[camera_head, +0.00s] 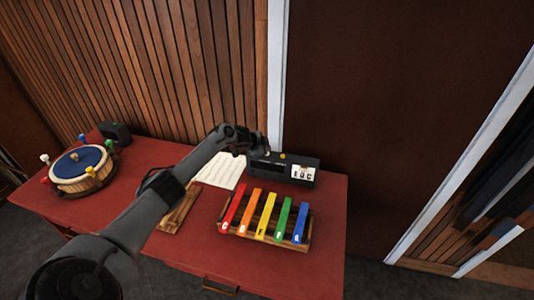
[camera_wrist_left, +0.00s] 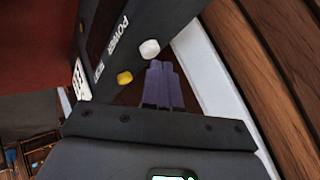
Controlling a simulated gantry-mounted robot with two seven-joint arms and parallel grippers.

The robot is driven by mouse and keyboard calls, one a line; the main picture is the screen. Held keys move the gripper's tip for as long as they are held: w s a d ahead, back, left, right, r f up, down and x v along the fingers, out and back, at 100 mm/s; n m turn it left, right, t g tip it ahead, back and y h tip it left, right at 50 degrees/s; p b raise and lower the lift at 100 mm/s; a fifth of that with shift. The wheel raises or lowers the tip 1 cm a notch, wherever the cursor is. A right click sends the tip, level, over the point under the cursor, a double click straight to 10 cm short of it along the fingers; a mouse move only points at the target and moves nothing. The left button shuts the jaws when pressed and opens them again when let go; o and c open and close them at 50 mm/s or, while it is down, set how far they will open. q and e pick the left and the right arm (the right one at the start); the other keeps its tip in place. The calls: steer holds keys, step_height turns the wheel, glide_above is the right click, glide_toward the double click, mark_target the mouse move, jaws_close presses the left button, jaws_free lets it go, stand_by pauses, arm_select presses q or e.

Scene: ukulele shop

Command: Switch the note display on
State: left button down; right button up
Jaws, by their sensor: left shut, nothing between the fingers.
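The note display (camera_head: 312,181) is a dark box at the back right of the red table. Its front has a dark screen and a white panel with black letters. In the left wrist view the display (camera_wrist_left: 140,18) carries the word POWER, a white button (camera_wrist_left: 150,48) in line with it, and a yellow button (camera_wrist_left: 125,77) lower left. My left gripper (camera_head: 263,148) is at the box's top left edge, shut and empty. In the wrist view its fingertips (camera_wrist_left: 158,66) are just below the white button; I cannot tell if they touch. My right gripper is not in view.
A rack of coloured bars (camera_head: 263,217) stands in front of the display. A paper sheet (camera_head: 222,170) lies left of it, partly behind my left arm. A blue-topped round drum (camera_head: 80,166) and a small dark box (camera_head: 114,132) are at the left. A slatted wall rises behind.

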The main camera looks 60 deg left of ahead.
arm_select(q)
steer(key=shift+f, duration=0.1)
stand_by(0.6)
steer(key=shift+f, duration=0.4)
steer(key=shift+r, duration=0.1)
steer(key=shift+r+p, duration=0.35)
steer(key=shift+p, duration=0.05)
stand_by(0.4)
step_height(320, 180, up, 6)
steer(key=p, duration=0.5)
steer(key=shift+p, duration=0.35)
